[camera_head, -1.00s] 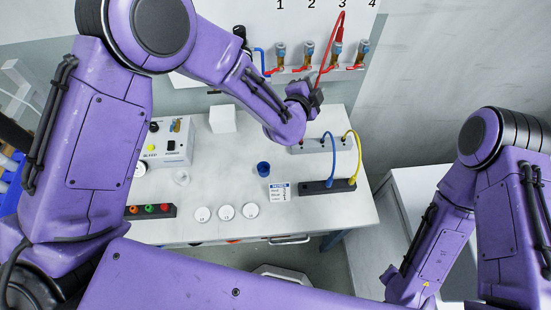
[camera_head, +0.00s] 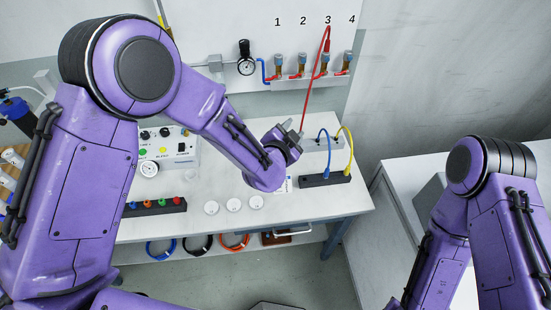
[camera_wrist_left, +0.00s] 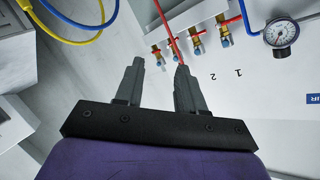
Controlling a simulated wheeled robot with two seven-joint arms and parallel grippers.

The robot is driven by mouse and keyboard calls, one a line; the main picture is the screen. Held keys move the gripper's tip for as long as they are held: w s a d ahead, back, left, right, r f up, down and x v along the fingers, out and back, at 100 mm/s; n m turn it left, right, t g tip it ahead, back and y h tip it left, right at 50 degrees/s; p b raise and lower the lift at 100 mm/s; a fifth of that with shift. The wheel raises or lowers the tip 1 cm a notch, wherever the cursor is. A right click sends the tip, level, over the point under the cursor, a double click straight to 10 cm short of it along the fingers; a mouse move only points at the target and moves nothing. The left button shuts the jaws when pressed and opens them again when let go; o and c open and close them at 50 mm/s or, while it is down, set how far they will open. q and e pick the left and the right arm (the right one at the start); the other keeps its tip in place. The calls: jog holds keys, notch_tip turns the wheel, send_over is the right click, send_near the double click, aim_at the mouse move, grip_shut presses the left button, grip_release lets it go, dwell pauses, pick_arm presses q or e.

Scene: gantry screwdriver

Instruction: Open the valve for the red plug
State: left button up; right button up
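Several brass valves with red handles sit in a row on the back panel, labelled 1 to 4. The red plug (camera_head: 326,45) with its red hose (camera_head: 309,95) stands at valve 3 (camera_head: 325,60), whose red handle (camera_head: 320,75) points left and down. Whether that valve is open or closed is unclear. My left gripper (camera_head: 293,129) is in front of and below the valves, apart from them. In the left wrist view its two fingers (camera_wrist_left: 158,70) are spread and empty, and the right finger partly covers the valve 3 area. My right gripper is out of view.
A gauge (camera_head: 246,66) and blue pipe are left of valve 1. White discs (camera_head: 234,204) and a control box (camera_head: 174,152) stand on the table.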

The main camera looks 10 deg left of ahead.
pick_arm(q)
jog(key=a+f+n, duration=0.1)
jog(key=s+a+f+n, duration=0.1)
jog(key=f, duration=0.1)
jog(key=s+a+f+n+g, duration=0.1)
jog(key=shift+a+f+n+y, duration=0.1)
jog(key=shift+f+n+y, duration=0.2)
jog(key=shift+y, duration=0.1)
jog(key=shift+c, duration=0.3)
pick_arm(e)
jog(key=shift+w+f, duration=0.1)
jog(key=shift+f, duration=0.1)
